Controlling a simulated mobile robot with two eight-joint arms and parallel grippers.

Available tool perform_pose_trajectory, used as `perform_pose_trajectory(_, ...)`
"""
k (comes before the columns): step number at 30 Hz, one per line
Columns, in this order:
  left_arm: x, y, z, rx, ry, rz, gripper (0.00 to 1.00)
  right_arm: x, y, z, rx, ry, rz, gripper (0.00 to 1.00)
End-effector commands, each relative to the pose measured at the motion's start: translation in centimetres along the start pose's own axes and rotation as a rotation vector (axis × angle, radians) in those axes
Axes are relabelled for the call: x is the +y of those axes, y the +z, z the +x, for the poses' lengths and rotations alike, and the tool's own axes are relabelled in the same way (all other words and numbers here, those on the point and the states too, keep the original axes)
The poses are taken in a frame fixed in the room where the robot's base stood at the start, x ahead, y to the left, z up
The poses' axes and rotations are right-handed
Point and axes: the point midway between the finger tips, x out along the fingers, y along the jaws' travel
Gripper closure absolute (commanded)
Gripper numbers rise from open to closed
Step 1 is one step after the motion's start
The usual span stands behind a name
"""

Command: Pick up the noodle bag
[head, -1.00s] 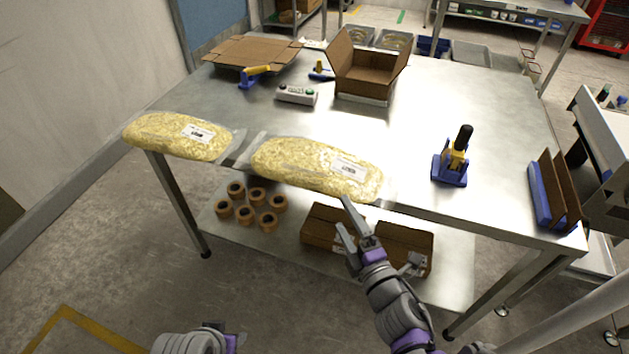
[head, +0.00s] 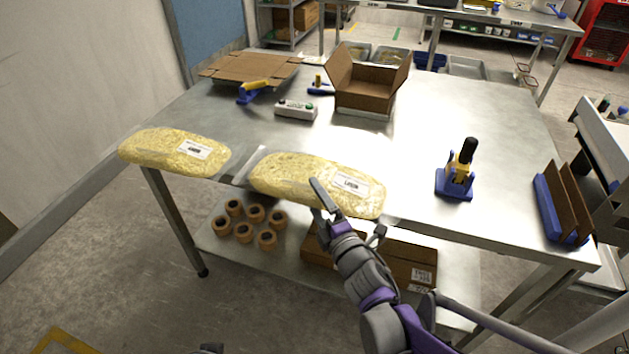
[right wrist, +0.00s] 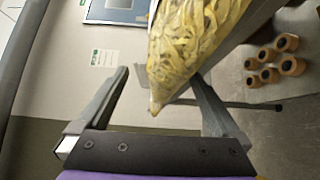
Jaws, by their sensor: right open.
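Two clear bags of yellow noodles with white labels lie along the table's front edge. The left noodle bag (head: 170,150) lies apart from the right noodle bag (head: 290,178). My right gripper (head: 347,207) is open at the near side of the right bag, one finger overlapping the bag in the head view. In the right wrist view, a noodle bag's end (right wrist: 185,50) shows between and beyond the two spread fingers (right wrist: 158,80); I cannot tell whether they touch it. Only a dark sliver of my left arm (head: 212,348) shows at the bottom edge.
The metal table (head: 420,120) holds an open carton (head: 365,90), flat cardboard (head: 250,68), a button box (head: 296,109), a blue-yellow tool (head: 456,175) and a divider rack (head: 560,210). Tape rolls (head: 243,232) and flat cartons (head: 410,265) lie on the lower shelf. The table's middle is clear.

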Motion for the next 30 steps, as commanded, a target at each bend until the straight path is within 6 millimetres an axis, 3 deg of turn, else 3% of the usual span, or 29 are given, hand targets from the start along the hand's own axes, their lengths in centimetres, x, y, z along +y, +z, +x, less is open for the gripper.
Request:
perform_pose_trajectory(5, 0.00, -0.01, -0.03, 0.000, 0.000, 0.000, 0.50, 0.03, -0.01, 0.03, 0.000, 0.000, 0.000, 0.00)
perform_pose_trajectory(22, 0.00, -0.01, -0.03, 0.000, 0.000, 0.000, 0.50, 0.03, 0.00, -0.01, 0.000, 0.000, -0.001, 1.00)
perform_pose_trajectory(30, 0.00, -0.01, -0.03, 0.000, 0.000, 0.000, 0.50, 0.12, -0.04, -0.02, 0.001, 0.002, -0.001, 1.00)
